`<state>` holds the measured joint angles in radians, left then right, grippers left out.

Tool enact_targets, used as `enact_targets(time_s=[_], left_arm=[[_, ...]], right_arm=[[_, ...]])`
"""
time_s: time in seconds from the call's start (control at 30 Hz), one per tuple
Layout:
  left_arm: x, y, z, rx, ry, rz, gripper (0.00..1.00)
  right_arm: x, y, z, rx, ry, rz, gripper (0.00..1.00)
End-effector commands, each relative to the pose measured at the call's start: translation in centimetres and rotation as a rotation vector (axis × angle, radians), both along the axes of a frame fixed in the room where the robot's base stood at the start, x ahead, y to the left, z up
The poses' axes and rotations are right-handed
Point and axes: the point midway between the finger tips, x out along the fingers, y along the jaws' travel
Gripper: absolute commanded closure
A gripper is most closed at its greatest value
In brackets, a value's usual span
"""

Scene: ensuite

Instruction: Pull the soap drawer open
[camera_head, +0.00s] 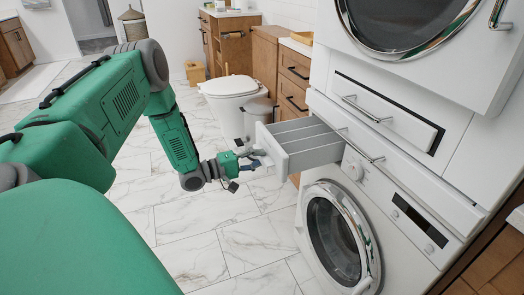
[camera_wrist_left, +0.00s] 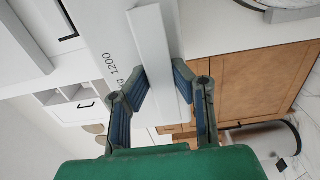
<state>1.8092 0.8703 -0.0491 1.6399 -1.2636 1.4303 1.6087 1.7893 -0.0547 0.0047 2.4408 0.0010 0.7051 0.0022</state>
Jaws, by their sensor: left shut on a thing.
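The white soap drawer (camera_head: 305,137) sticks well out of the lower washing machine (camera_head: 395,195), and its grey inside compartments show from above. My left gripper (camera_head: 257,160) is at the drawer's front panel. In the left wrist view, the two blue-padded fingers of the gripper (camera_wrist_left: 160,85) lie on either side of a white lip of the soap drawer (camera_wrist_left: 154,45) and are shut on it. The exact contact is partly hidden by the fingers. My right gripper is not in view.
A second white appliance (camera_head: 470,25) with a round door is stacked above. The round washer door (camera_head: 340,235) is below the drawer. A toilet (camera_head: 230,88), a grey bin (camera_head: 260,113) and wooden cabinets (camera_head: 293,75) stand behind. The marble floor (camera_head: 200,245) in front is clear.

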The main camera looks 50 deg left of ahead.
Motion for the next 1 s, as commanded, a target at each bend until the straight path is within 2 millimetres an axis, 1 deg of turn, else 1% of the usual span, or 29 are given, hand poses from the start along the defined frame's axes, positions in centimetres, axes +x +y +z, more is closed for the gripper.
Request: enact_targets(time_s=[0.03,0.1,0.13,0.17,0.2,0.53,0.67,0.77,1.0], left_arm=[[-0.6,-0.2,-1.1,0.007,0.030,-0.006,1.00],[-0.6,-0.2,-1.1,0.007,0.030,-0.006,1.00],[-0.6,-0.2,-1.1,0.007,0.030,-0.006,0.74],[-0.6,-0.2,-1.1,0.007,0.030,-0.006,0.64],[-0.5,-0.2,-1.0,0.007,0.029,-0.006,0.62],[-0.4,-0.1,-0.4,0.005,0.015,-0.002,0.62],[-0.8,0.1,-0.4,0.004,0.013,-0.001,0.62],[-1.9,0.6,-0.4,0.005,0.014,0.000,0.62],[-6.6,2.6,-0.5,0.002,0.016,0.001,0.62]], right_arm=[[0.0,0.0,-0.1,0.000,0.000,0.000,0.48],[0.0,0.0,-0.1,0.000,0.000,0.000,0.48],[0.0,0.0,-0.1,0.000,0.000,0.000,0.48],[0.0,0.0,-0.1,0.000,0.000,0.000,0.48],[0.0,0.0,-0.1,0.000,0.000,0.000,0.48],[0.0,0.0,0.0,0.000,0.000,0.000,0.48],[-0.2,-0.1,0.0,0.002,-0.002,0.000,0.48],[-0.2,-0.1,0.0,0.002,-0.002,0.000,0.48],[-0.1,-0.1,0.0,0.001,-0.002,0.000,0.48]])
